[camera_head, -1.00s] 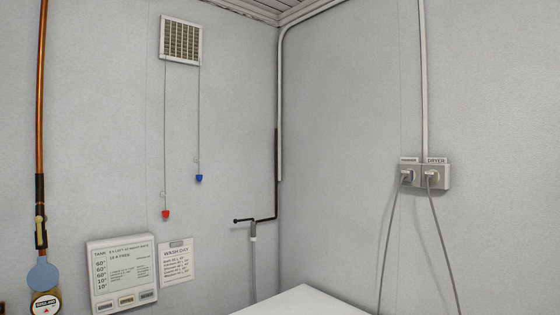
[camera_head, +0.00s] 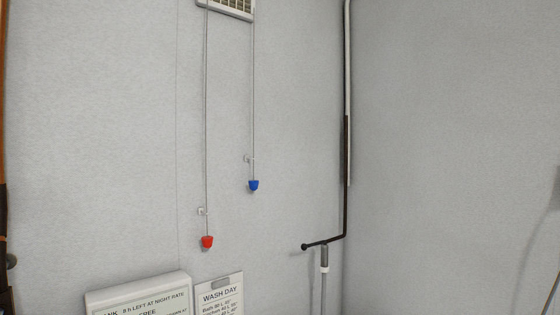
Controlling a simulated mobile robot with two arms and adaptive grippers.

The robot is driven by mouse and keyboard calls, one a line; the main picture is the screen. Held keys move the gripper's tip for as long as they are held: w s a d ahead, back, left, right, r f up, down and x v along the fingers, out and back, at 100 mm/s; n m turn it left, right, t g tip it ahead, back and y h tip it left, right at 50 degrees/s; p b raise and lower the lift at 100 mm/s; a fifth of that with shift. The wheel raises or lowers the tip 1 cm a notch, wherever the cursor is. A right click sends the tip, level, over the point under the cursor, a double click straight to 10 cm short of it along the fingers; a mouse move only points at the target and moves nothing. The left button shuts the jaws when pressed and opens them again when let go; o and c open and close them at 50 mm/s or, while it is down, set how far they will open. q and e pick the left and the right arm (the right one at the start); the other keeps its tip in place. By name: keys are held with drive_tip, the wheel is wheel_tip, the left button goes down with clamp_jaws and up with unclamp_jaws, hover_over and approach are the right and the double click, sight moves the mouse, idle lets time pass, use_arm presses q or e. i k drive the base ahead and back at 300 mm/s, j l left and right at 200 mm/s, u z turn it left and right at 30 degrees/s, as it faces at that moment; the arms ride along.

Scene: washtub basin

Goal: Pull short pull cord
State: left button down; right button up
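Two thin pull cords hang down the grey wall from a vent (camera_head: 232,8) at the top. The shorter cord (camera_head: 253,90) is on the right and ends in a blue knob (camera_head: 253,185). The longer cord (camera_head: 206,110) is on the left and ends lower in a red knob (camera_head: 207,242). A small clip (camera_head: 248,158) sits beside the short cord, and another clip (camera_head: 202,211) is beside the long one. Neither of my grippers is in view.
A panel (camera_head: 140,294) and a "WASH DAY" notice (camera_head: 219,292) are on the wall below the cords. The wall around the blue knob is clear.

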sight(253, 184)
drive_tip(key=i+j, duration=0.35)
drive_tip(key=j, duration=0.15)
drive_tip(key=i+j, duration=0.4)
drive_tip(key=j, duration=0.05)
